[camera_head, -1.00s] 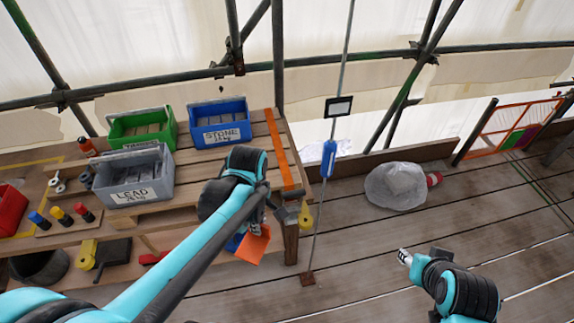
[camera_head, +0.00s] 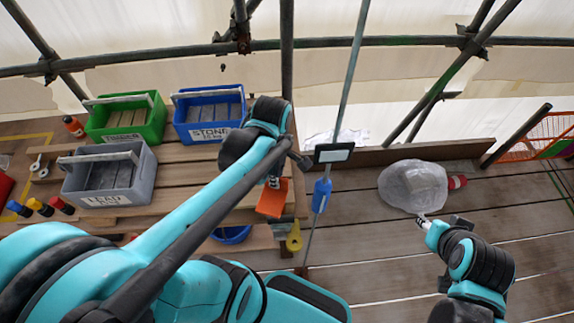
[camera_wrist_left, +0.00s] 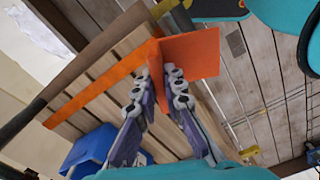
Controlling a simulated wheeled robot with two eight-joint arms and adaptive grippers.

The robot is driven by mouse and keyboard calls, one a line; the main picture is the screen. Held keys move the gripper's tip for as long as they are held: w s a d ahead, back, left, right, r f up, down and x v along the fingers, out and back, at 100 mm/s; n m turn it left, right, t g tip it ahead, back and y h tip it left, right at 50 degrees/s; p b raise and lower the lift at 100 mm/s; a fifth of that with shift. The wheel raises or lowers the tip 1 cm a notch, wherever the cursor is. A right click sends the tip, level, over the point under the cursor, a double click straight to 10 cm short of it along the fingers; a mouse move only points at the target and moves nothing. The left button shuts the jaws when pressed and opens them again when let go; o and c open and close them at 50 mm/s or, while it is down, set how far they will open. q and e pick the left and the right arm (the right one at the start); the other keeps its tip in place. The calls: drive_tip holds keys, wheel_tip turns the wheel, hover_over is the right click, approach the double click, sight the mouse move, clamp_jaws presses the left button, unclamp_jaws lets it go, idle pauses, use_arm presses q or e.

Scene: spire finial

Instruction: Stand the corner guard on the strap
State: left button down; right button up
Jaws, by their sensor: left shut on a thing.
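The corner guard is an orange angled piece (camera_head: 271,198) at the tip of my left gripper (camera_head: 274,181). In the left wrist view the left fingers (camera_wrist_left: 157,74) are shut on the corner guard (camera_wrist_left: 195,52), whose two flat faces meet at an edge. The strap is an orange band (camera_wrist_left: 88,95) lying across the wooden planks in the left wrist view. The guard overlaps the strap's end in that view; I cannot tell whether they touch. In the head view my left arm hides most of the strap. My right gripper (camera_head: 424,221) is over the deck, its jaws too small to read.
A green bin (camera_head: 126,118), a blue bin labelled STONE (camera_head: 208,115) and a grey bin labelled LEAD (camera_head: 108,180) stand on the wooden bench. A grey bagged bundle (camera_head: 412,186) lies on the deck.

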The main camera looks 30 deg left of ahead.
use_arm(q)
drive_tip(key=w+a+f+b, duration=0.1)
drive_tip(key=w+f, duration=0.2)
drive_tip(key=w+a+f+b, duration=0.1)
drive_tip(key=w+f+b, duration=0.1)
drive_tip(key=w+f, duration=0.2)
drive_tip(key=w+a+f+b, duration=0.2)
drive_tip(key=w+f, duration=0.1)
drive_tip(key=f, duration=0.1)
drive_tip(key=shift+w, duration=0.2)
drive_tip(key=shift+r, duration=0.15)
drive_tip(key=c, duration=1.6)
unclamp_jaws()
